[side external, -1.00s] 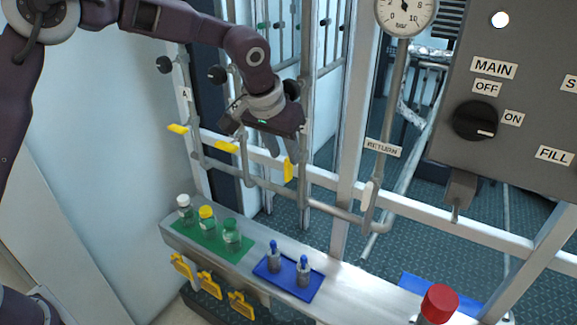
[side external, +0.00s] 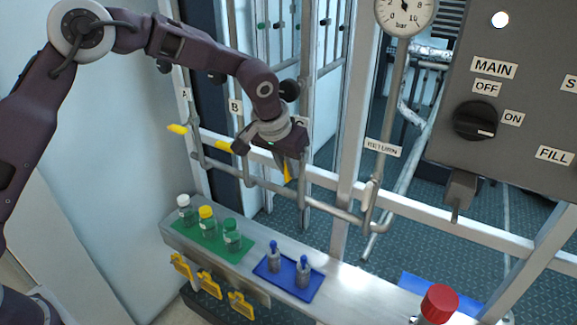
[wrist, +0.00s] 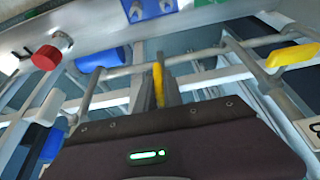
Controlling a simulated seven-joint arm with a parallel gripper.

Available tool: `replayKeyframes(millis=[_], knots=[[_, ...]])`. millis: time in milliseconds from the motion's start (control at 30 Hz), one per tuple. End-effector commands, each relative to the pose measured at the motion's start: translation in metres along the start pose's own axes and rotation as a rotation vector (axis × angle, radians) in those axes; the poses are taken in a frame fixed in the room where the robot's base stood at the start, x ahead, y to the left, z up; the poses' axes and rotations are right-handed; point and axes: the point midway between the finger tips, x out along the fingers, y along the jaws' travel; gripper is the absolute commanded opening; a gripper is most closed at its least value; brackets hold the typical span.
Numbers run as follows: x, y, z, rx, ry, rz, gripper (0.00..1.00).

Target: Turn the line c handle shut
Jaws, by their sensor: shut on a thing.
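The line C handle (side external: 287,173) is yellow and points downward along its pipe; my gripper hides its upper part. My gripper (side external: 288,158) is shut on it from above. In the wrist view the yellow handle (wrist: 158,84) shows between the two fingers (wrist: 160,95). The C label (side external: 301,121) is partly covered by my gripper. The line A handle (side external: 177,129) and line B handle (side external: 225,146) are yellow and lie across their pipes.
A steel shelf (side external: 345,283) below holds a green mat with several bottles and a blue tray (side external: 262,267) with two small bottles. The return pipe (side external: 371,190) and a control panel (side external: 530,150) stand to the right. A red cap (side external: 440,302) is at front right.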

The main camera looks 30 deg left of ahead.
Motion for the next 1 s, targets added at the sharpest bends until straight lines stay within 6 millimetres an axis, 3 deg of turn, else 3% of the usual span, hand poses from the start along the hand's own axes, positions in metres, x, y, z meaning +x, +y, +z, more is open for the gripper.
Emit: replayKeyframes(millis=[367, 1000], knots=[[-0.0007, 0.0031, -0.0003, 0.052, 0.003, -0.115, 0.0], [0.0015, 0.007, 0.0009, 0.278, 0.003, -0.661, 0.0]])
